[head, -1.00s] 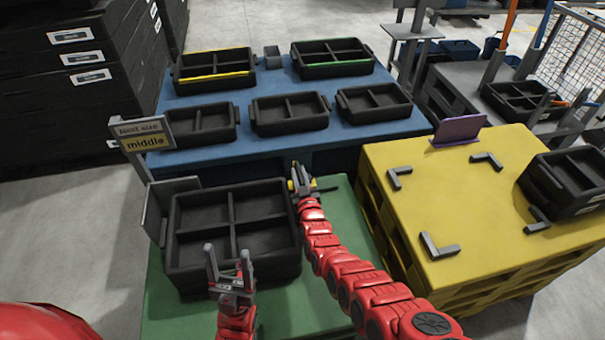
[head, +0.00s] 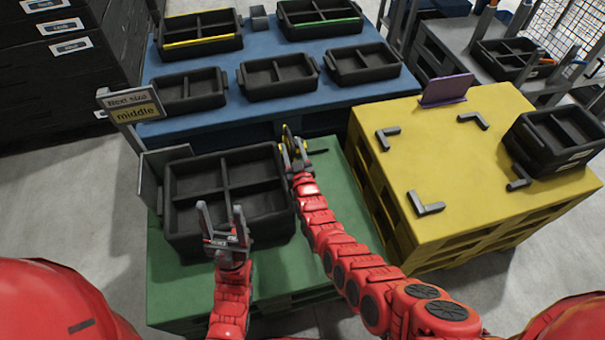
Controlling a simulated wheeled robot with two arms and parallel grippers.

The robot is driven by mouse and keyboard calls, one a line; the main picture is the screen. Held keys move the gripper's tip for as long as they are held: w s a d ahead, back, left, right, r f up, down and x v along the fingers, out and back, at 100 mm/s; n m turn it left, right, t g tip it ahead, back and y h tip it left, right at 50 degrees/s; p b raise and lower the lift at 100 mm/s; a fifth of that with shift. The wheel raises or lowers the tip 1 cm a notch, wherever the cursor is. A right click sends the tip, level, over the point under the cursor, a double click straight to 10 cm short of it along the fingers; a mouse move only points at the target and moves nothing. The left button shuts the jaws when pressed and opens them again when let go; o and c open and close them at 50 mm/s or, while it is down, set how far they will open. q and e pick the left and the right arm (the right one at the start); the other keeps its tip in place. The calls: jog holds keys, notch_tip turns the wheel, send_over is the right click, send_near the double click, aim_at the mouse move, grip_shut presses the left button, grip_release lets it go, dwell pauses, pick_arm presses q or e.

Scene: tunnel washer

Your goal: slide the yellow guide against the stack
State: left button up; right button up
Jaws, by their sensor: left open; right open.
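A black divided bin (head: 183,213), the stack, sits on the green pallet (head: 180,300). A small yellow part, seemingly the yellow guide (head: 285,139), shows at the bin's far right corner, mostly hidden by my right gripper (head: 292,146). That gripper is open beside the bin's right side; whether it touches the guide I cannot tell. A thin dark bar sticks out to the gripper's right. My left gripper (head: 220,212) is open and empty, its fingers up at the bin's near side, overlapping the bin in the picture.
A grey upright plate (head: 149,190) stands at the bin's left, below a "middle" sign (head: 133,110). The blue table (head: 330,98) behind holds several black trays. The yellow pallet (head: 440,165) at right has grey corner brackets and a black bin (head: 560,140).

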jog(key=p+v, duration=0.1)
jog(key=v, duration=1.2)
jog(key=shift+p, duration=0.3)
jog(key=shift+s+d, duration=0.1)
